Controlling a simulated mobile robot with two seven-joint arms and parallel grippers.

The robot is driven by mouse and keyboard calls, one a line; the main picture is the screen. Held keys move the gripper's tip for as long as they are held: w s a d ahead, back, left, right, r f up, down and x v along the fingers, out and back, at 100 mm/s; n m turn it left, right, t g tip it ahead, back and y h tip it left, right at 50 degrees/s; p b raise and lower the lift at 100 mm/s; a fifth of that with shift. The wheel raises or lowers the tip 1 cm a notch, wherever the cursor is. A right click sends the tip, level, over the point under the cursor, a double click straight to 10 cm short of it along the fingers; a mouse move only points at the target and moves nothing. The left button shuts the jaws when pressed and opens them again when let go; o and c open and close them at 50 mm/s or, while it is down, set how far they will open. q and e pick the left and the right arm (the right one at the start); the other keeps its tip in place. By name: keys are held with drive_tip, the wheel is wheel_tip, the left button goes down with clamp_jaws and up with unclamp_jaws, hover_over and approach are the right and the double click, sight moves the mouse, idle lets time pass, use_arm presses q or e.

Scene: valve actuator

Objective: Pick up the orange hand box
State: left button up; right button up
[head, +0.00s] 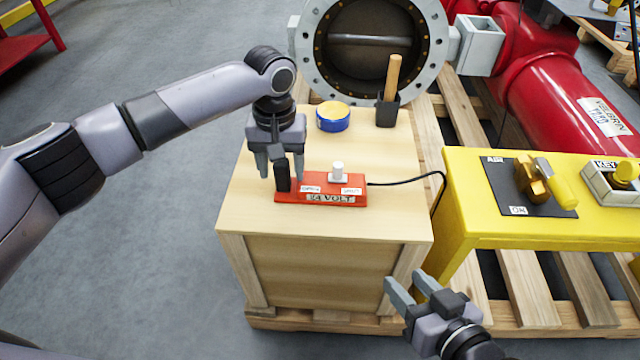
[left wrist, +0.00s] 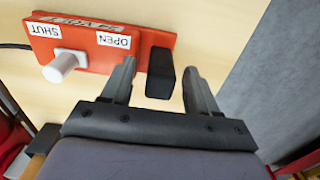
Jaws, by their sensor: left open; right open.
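The orange hand box (head: 340,196) lies on the wooden crate top, with a "24 VOLT" label, a white knob (head: 338,172) and a black upright block (head: 283,177) at its left end. In the left wrist view the box (left wrist: 95,48) shows its SHUT and OPEN labels, and the black block (left wrist: 160,73) stands between my finger tips. My left gripper (head: 281,178) is open, pointing down with its fingers on either side of the black block; I cannot tell whether they touch it. My right gripper (head: 413,284) is open and empty, in front of the crate at the lower right.
The wooden crate (head: 390,220) also carries a blue and yellow tin (head: 333,118) and a black holder with a wooden handle (head: 390,95). A black cable (head: 410,183) runs right from the box. A yellow table (head: 465,185) stands at right, a large grey flange (head: 300,35) behind.

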use_arm(q)
clamp_jaws()
drive_tip(key=shift+r, duration=0.15)
wheel_tip(320, 180, up, 8)
drive_tip(key=shift+r, duration=0.2)
drive_tip(key=shift+f, duration=3.95)
